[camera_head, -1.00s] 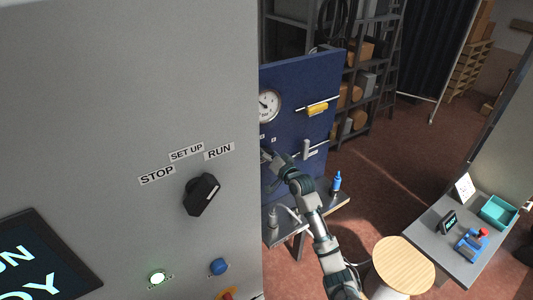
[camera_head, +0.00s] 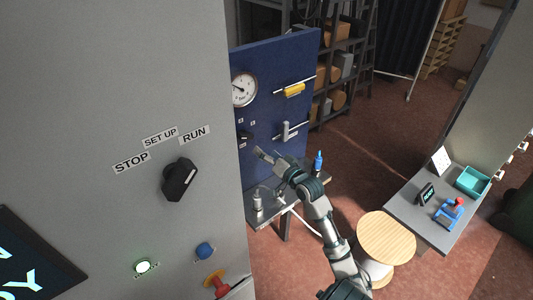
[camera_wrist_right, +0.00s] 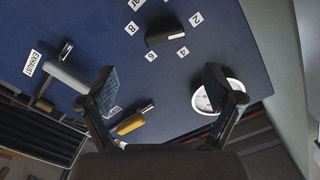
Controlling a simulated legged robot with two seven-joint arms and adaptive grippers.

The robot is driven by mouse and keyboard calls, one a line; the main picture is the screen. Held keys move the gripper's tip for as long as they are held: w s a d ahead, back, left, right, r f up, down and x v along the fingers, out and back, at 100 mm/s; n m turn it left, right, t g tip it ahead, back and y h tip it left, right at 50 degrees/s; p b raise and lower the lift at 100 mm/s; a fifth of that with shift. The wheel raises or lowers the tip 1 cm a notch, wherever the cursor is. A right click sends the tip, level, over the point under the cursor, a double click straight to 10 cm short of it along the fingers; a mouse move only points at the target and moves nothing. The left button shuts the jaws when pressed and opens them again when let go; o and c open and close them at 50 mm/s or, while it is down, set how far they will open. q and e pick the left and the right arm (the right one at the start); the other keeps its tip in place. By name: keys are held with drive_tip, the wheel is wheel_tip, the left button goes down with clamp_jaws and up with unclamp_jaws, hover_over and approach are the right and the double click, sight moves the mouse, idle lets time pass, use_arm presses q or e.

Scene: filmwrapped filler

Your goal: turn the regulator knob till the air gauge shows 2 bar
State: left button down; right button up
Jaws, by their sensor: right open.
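The dark regulator knob (camera_head: 246,137) is on the blue panel (camera_head: 275,62), below the round white air gauge (camera_head: 243,88). My right gripper (camera_head: 262,154) is in front of the panel, a little below and right of the knob. In the right wrist view the black knob (camera_wrist_right: 165,33) has numbered labels around it and lies beyond the fingertips, apart from them. The right gripper (camera_wrist_right: 160,85) is open and empty there. The gauge (camera_wrist_right: 216,96) is partly hidden by a finger. Its reading is too small to tell. My left gripper is not in view.
A yellow-handled valve (camera_head: 294,90) and a grey-handled valve (camera_head: 287,131) are on the panel right of the knob. A grey cabinet (camera_head: 100,80) with a black selector (camera_head: 180,180) fills the left. A wooden-topped stool (camera_head: 386,237) and a side table (camera_head: 405,205) are at right.

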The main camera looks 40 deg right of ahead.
drive_tip(key=t+h+b, duration=0.3)
drive_tip(key=h+b, duration=0.2)
drive_tip(key=b, duration=0.3)
approach(248, 139)
drive_tip(key=p+x, duration=0.3)
drive_tip(key=x, duration=0.6)
drive_tip(key=shift+w+d+r, duration=0.1)
drive_tip(key=shift+w, duration=0.2)
drive_tip(key=shift+w+r+p, duration=0.15)
drive_tip(key=shift+w+p, duration=0.15)
drive_tip(key=shift+w, duration=0.2)
drive_tip(key=shift+d, duration=0.1)
